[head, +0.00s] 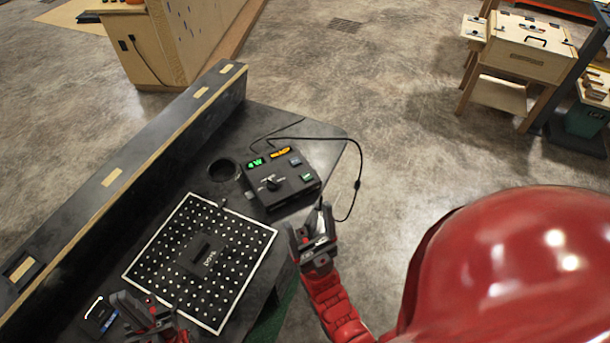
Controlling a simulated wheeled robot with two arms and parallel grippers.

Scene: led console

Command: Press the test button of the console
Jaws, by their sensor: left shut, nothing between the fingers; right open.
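The console (283,190) is a black box on the dark table. It has a lit green display (255,163), a lit orange display (281,152), a knob (272,184) and small coloured labels or buttons on its right side. The lettering is too small to tell which one is the test button. My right gripper (321,215) is open and empty, just off the console's front right corner. My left gripper (125,302) is shut and empty at the lower left, well away from the console, beside a small dark device (98,314).
A white-dotted black board (168,268) with a dark block (207,254) lies left of the console. A cable (356,185) loops off the table's right edge. A long raised ledge (130,180) borders the left side.

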